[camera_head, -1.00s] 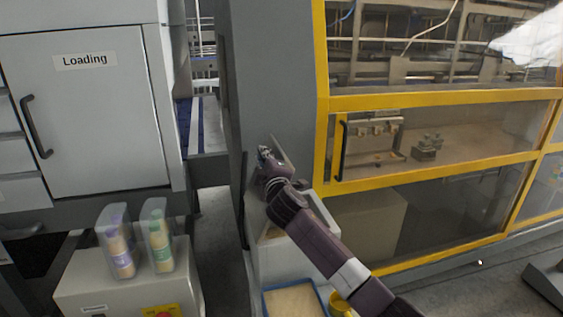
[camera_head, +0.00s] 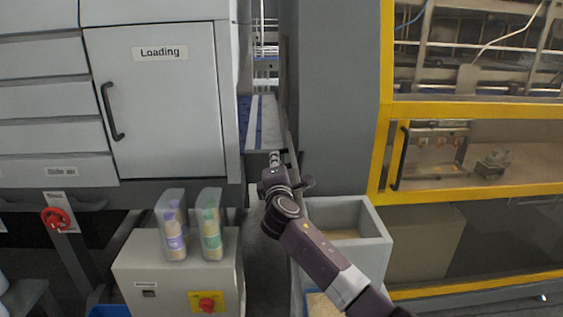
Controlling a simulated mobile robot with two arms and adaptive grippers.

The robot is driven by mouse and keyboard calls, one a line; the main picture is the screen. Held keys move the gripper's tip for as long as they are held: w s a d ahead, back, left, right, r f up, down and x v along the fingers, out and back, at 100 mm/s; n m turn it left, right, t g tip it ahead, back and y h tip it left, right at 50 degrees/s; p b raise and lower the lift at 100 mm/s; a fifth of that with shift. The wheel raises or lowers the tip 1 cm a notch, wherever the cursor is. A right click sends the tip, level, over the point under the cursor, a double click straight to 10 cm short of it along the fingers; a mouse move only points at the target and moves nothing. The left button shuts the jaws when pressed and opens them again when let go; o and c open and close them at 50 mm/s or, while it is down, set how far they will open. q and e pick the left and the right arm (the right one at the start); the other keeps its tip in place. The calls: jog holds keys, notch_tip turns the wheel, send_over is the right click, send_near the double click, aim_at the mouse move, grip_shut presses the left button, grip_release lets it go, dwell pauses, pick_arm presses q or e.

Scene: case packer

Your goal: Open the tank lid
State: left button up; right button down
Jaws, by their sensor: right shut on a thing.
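The tank (camera_head: 375,254) is a pale grey box on the floor in front of the grey machine column. Its top is open, and brown contents show inside. My right gripper (camera_head: 275,160) is above and left of the tank's opening, shut on the edge of the tank lid (camera_head: 291,160). The lid stands raised and shows almost edge-on as a thin strip; my gripper and wrist hide much of it. My right forearm crosses in front of the tank's left side. My left gripper is not in view.
A yellow-framed machine (camera_head: 383,150) stands right, with a dark door handle (camera_head: 400,160). A Loading cabinet (camera_head: 165,100) stands left. Two clear bottles (camera_head: 211,225) sit on a grey control box (camera_head: 180,270) with a red button (camera_head: 207,304).

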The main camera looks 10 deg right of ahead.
jog(key=shift+a, duration=0.15)
jog(key=c, duration=1.9)
grip_release()
jog(key=shift+c, duration=0.2)
jog(key=s, duration=1.2)
jog(key=shift+a, duration=0.35)
